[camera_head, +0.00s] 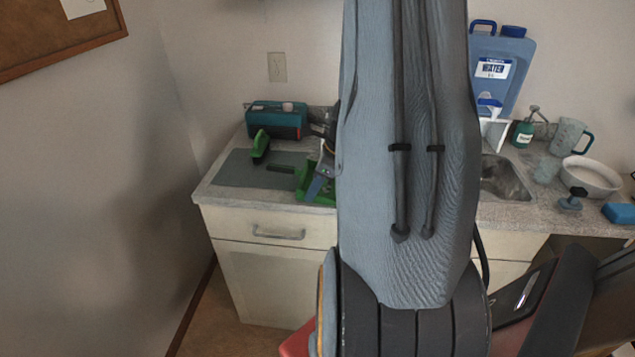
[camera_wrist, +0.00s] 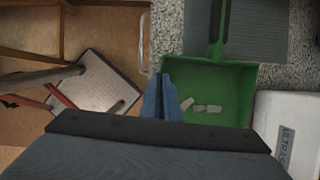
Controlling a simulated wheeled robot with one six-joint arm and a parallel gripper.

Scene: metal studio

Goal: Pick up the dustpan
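The green dustpan (camera_head: 302,190) is at the front edge of the counter, partly hidden by my arm. Its handle points left over the grey mat. In the wrist view the pan (camera_wrist: 232,88) shows from above, with several small white pieces (camera_wrist: 207,108) in it and its handle (camera_wrist: 220,25) toward the top. My gripper (camera_wrist: 161,78) has its blue fingers close together at the pan's left side wall, with the wall seemingly between them. The gripper (camera_head: 318,188) also shows in the head view against the pan. I cannot tell whether the pan is clear of the counter.
A green brush (camera_head: 260,145) lies on the grey mat (camera_head: 228,178). A teal case (camera_head: 276,119) stands behind it. A white box (camera_wrist: 290,132) is close to the pan's right in the wrist view. A sink (camera_head: 505,178), bowl (camera_head: 592,180) and pitcher (camera_head: 570,137) are at the right.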

